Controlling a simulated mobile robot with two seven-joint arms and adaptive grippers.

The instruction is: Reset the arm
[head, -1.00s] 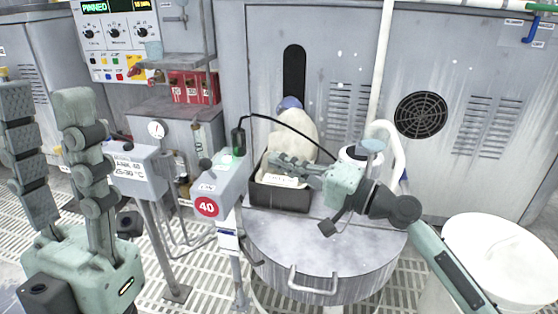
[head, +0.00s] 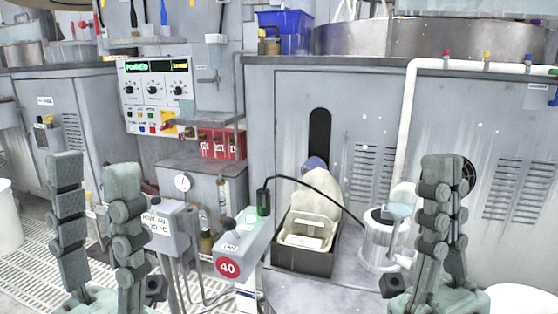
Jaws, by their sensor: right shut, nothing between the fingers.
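My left gripper (head: 94,168) stands upright at the lower left in the head view. Its two fingers point up with a clear gap between them, and it is empty. My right gripper (head: 447,165) stands upright at the lower right, with its fingers together and nothing held. It is right of the metal canister (head: 382,240) and hides part of the wall vent and cabinet behind. The bodies of both grippers are cut off by the bottom edge.
A black tray (head: 303,262) with a pale container sits on the round grey table (head: 305,292). A grey box with a red 40 sign (head: 228,267) stands left of it, a cable arching over the tray. A control panel (head: 158,95) is behind.

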